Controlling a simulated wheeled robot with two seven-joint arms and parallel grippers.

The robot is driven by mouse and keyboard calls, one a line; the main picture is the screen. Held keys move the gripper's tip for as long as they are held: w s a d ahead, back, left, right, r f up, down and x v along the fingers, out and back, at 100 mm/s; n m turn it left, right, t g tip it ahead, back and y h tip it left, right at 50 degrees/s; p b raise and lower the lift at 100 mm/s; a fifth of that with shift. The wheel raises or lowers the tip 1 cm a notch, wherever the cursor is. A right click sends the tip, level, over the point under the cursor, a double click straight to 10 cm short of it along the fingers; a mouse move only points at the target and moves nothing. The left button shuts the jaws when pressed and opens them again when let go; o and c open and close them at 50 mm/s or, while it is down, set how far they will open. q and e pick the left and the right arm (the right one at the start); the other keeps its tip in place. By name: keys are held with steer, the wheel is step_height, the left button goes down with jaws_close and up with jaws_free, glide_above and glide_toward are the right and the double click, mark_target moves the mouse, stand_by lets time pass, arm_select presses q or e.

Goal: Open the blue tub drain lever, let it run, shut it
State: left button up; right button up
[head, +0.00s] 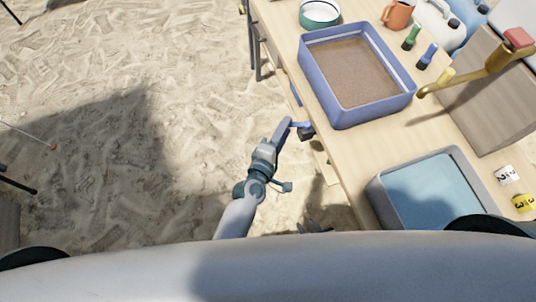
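The blue tub (372,115) stands on the wooden table and holds brown, murky content. A small blue bar, seemingly its drain lever (301,124), shows at the table's front edge below the tub, beside a dark fitting (307,134). My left gripper (288,126) reaches up to this bar, with its tip at or against it. Whether its fingers are closed around the bar is too small to tell. My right gripper (315,226) shows only as dark parts at the bottom, mostly hidden behind my own body; its fingers are unclear.
A grey basin (378,192) with blue water stands at the lower right of the table. A brass tap (470,76), green and blue bottles (427,56), an orange mug (397,15) and a round bowl (320,13) stand around the tub. Sandy ground left of the table is open.

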arm_select(q)
steer(key=b+v, duration=0.1)
steer(key=v, duration=1.5)
steer(key=shift+s+a+r, duration=0.15)
steer(key=shift+s+r, duration=0.05)
arm_select(e)
steer(key=shift+s+d+f+g, duration=0.4)
steer(key=shift+s+d+f, duration=0.1)
steer(key=shift+f, duration=0.1)
